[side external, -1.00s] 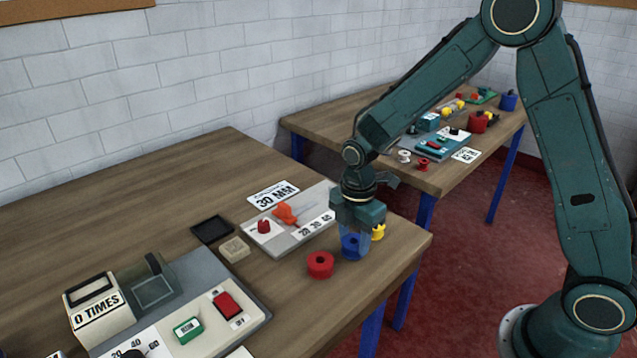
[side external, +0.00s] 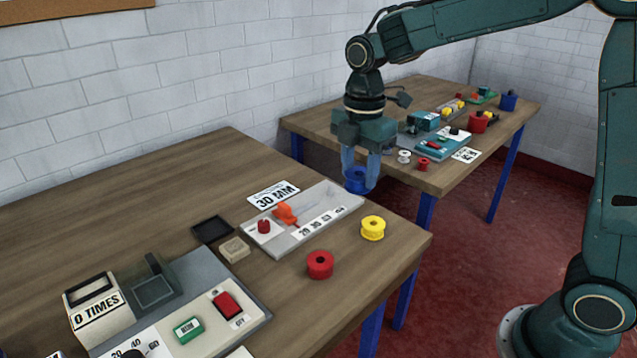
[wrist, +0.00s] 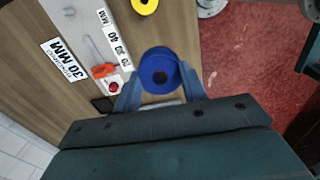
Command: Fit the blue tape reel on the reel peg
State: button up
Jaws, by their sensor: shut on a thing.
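The blue tape reel (side external: 356,181) is held between the blue fingers of my gripper (side external: 359,188). It is up in the air, seen beyond the right end of the grey 30 MM board in the side external view. In the wrist view the blue reel (wrist: 152,62) sits between the fingertips of my gripper (wrist: 160,80), its round face and centre hole toward the camera.
A yellow reel (side external: 373,228) and a red reel (side external: 320,265) stand on the near table by its right corner. The grey board (side external: 335,198) has an orange lever (side external: 285,214). The far table holds a teal device (side external: 442,145), a white reel (side external: 404,157) and a red pot (side external: 477,122).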

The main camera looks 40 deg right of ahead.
jog(key=shift+r, duration=1.55)
jog(key=w+d+f, duration=0.4)
jog(key=w+d, duration=0.1)
jog(key=w, duration=0.3)
jog(key=w+d+f, duration=0.5)
jog(key=w+d, duration=0.1)
jog(key=w, duration=0.3)
jog(key=shift+w, duration=0.2)
jog(key=shift+f, duration=0.15)
jog(key=shift+f, duration=2.75)
jog(key=shift+f, duration=1.85)
jog(key=o, duration=1.1)
jog(key=shift+c, duration=0.2)
